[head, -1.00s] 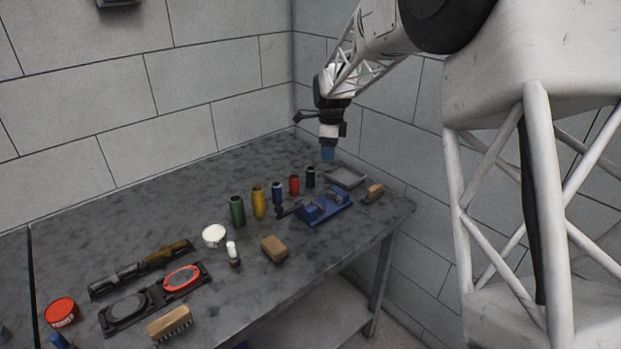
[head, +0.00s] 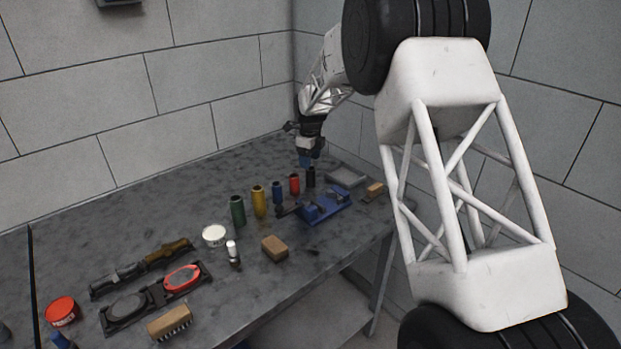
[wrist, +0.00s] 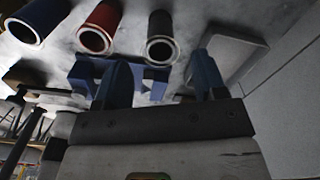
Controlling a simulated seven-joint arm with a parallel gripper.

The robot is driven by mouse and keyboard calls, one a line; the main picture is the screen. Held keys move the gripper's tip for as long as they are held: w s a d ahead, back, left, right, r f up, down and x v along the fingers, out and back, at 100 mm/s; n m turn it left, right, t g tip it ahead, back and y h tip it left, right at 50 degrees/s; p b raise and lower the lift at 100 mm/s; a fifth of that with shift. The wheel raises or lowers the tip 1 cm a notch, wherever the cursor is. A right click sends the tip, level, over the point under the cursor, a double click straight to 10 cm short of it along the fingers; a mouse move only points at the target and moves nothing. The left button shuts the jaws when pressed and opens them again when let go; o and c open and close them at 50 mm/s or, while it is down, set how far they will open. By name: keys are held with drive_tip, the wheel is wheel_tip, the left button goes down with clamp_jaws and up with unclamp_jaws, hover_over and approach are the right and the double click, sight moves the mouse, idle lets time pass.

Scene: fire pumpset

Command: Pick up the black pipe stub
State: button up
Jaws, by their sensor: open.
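The black pipe stub (head: 311,178) stands upright on the grey table at the right end of a row of coloured stubs. In the wrist view the black stub (wrist: 161,38) shows its pale open end, beyond and between my fingertips. My gripper (head: 309,162) is just above and behind the stub in the head view, and seems apart from it. Its blue fingers (wrist: 162,75) are spread with nothing between them. The gap between the fingers and the stub is hard to judge.
A red stub (head: 294,184) stands close left of the black one, with blue (head: 277,193), yellow (head: 258,201) and green (head: 237,210) further left. A blue vise-like fixture (head: 324,206) sits in front. A grey tray (head: 346,175) lies to the right.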

sight(311, 176)
drive_tip(key=shift+f, duration=1.25)
drive_tip(key=shift+f, duration=0.1)
drive_tip(key=shift+d+f, duration=0.1)
drive_tip(key=shift+f, duration=2.45)
drive_tip(key=c, duration=1.1)
drive_tip(key=shift+c, duration=0.2)
drive_tip(key=shift+r, duration=0.1)
drive_tip(key=shift+r, duration=4.95)
